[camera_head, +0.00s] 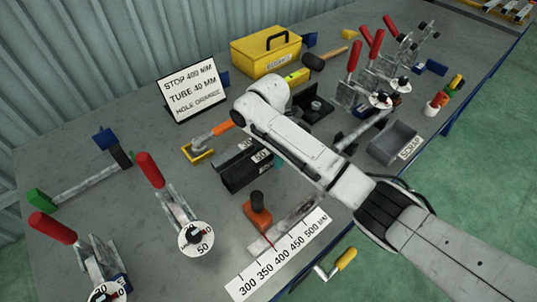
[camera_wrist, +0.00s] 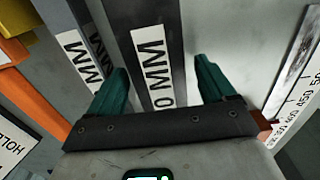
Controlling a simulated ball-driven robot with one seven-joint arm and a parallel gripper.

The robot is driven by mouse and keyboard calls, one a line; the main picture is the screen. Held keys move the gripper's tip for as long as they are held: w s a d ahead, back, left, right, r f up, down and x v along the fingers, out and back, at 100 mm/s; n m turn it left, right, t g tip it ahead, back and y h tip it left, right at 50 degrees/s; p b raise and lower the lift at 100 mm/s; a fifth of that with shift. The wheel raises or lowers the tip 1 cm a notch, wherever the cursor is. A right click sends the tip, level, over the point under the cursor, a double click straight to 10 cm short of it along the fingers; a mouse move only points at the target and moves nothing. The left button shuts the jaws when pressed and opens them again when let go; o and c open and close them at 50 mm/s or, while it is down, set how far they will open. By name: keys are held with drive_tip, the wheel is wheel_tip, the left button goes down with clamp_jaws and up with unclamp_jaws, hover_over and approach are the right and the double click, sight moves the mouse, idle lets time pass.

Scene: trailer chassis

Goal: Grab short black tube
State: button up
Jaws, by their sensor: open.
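Two dark bar-like pieces with white labels lie side by side; the nearer one (camera_head: 246,178) and the farther one (camera_head: 234,153) show left of my arm in the head view. In the wrist view a dark labelled piece (camera_wrist: 158,28), its label ending in "0 MM", runs between the green fingers of my gripper (camera_wrist: 160,90). The fingers are apart, with gaps on both sides of it. A second labelled piece (camera_wrist: 89,22) lies left of the left finger. I cannot tell which one is the short black tube. My arm hides their right ends in the head view.
Red-handled clamps (camera_head: 170,205) stand left. A grey scrap bin (camera_head: 393,143) is at right.

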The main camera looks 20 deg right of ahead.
drive_tip(key=shift+f, duration=0.1)
drive_tip(key=shift+c, duration=0.4)
clamp_jaws()
idle(0.3)
